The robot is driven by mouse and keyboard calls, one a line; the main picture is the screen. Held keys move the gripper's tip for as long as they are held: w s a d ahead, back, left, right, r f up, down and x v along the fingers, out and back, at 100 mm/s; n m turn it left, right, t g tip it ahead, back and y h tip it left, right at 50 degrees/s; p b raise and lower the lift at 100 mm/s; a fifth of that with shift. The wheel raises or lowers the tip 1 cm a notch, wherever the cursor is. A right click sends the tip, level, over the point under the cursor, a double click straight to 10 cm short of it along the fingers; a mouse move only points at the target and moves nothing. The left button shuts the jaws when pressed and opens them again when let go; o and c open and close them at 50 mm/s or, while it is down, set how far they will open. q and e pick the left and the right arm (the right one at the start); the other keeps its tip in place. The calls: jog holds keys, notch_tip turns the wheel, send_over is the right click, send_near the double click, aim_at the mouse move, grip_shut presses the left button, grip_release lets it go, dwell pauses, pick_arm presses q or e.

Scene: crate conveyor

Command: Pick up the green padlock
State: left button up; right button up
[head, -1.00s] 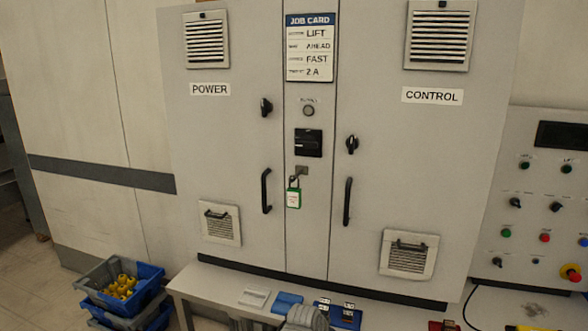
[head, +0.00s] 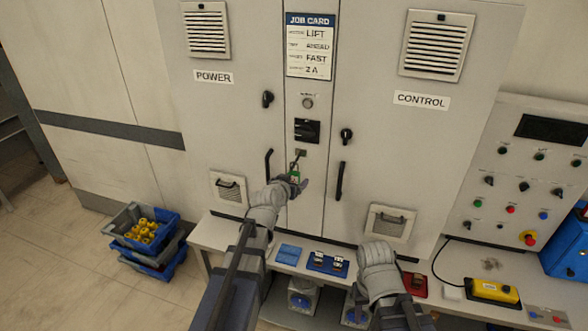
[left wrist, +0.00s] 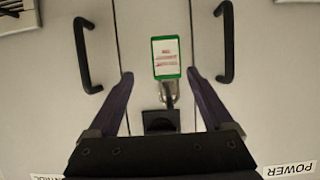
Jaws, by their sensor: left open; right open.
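The green padlock (head: 295,177) with a white label hangs by its shackle from the hasp on the cabinet's middle panel. My left gripper (head: 296,187) is in front of it and partly covers it in the head view. In the left wrist view the padlock (left wrist: 166,58) hangs upside down in the picture, its shackle in the hasp. The two fingers of my left gripper (left wrist: 160,73) are spread either side of it, with a gap on each side. My right arm shows at the lower right of the head view, but its fingers cannot be made out.
Black door handles (head: 339,181) flank the middle panel. Below is a bench (head: 215,233) with blue items and a red item (head: 414,284). Blue and grey crates (head: 150,262) holding yellow parts stand on the floor at left. A control panel (head: 515,180) is at right.

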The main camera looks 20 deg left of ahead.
pick_arm(q)
jog(key=shift+b+x, duration=0.5)
jog(key=shift+x, duration=0.65)
jog(key=x, duration=0.1)
jog(key=b+x, duration=0.1)
jog(key=x, duration=0.1)
jog(key=a+x, duration=0.1)
jog(key=x, duration=0.1)
jog(key=shift+w+r+b, duration=0.25)
jog(key=shift+w+b, duration=0.1)
jog(key=shift+w, duration=0.05)
jog(key=shift+c, duration=0.3)
grip_shut()
